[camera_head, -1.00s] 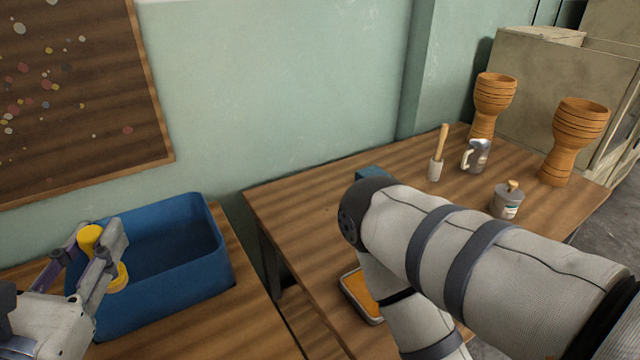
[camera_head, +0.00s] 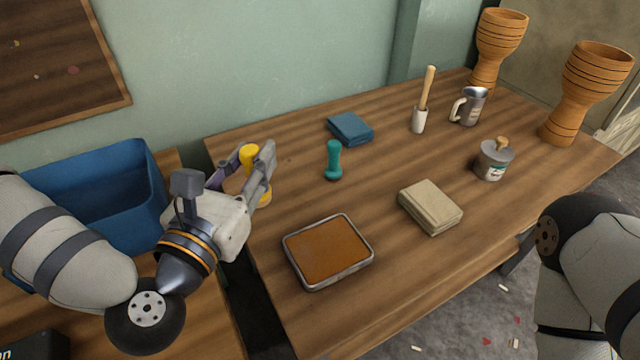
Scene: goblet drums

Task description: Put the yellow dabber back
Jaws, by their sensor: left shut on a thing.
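My left gripper (camera_head: 258,172) is shut on the yellow dabber (camera_head: 250,158), which is upright between its fingers. They are near the left edge of the larger wooden table (camera_head: 390,185), and I cannot tell how high above it. A teal dabber (camera_head: 333,160) stands upright on the table to the right of the gripper. A metal tray with an orange-brown pad (camera_head: 328,250) lies in front. The blue bin (camera_head: 150,200) stands to the left, partly hidden by my left arm. My right gripper is out of view; only part of my right arm shows at the right.
A folded blue cloth (camera_head: 350,128) and a beige cloth stack (camera_head: 430,206) lie on the table.

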